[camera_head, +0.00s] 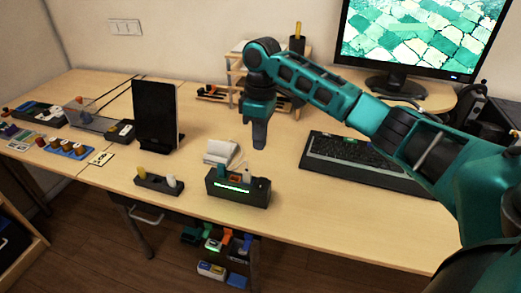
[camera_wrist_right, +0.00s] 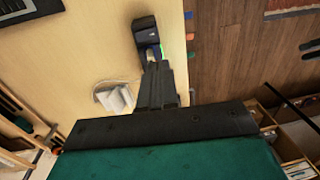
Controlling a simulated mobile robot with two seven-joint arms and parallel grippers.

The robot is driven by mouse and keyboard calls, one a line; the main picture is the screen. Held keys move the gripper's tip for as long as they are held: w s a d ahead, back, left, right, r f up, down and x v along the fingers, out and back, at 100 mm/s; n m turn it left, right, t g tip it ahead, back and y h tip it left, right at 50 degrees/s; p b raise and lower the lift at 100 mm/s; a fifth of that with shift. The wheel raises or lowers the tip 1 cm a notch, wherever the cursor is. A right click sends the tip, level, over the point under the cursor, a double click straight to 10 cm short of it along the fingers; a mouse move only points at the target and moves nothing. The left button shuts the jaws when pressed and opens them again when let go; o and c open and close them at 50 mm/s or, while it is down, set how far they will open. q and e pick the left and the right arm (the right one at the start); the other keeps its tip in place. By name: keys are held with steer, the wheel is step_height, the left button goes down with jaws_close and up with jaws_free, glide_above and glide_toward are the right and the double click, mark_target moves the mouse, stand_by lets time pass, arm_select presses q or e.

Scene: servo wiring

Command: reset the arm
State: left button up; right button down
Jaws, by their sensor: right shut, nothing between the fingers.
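My right arm reaches in from the right in the head view, and its gripper (camera_head: 260,134) points down above the desk. The gripper is shut and empty, with the fingers together; it also shows in the right wrist view (camera_wrist_right: 157,75). It hangs over the desk behind a dark box with a green light strip (camera_head: 238,189), apart from it. In the right wrist view the box (camera_wrist_right: 146,33) lies beyond the fingertips. A white item (camera_head: 222,152) with a cable is just behind the box. My left gripper is in neither view.
A small dark holder with yellow and white pegs (camera_head: 158,183) stands left of the box. A black tablet on a stand (camera_head: 157,115) is behind it. A keyboard (camera_head: 365,163) lies right, below the monitor (camera_head: 420,40). Coloured parts and trays (camera_head: 63,147) fill the far left. The desk's front right is clear.

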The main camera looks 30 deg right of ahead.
steer(key=shift+r, duration=0.3)
steer(key=shift+f, duration=0.1)
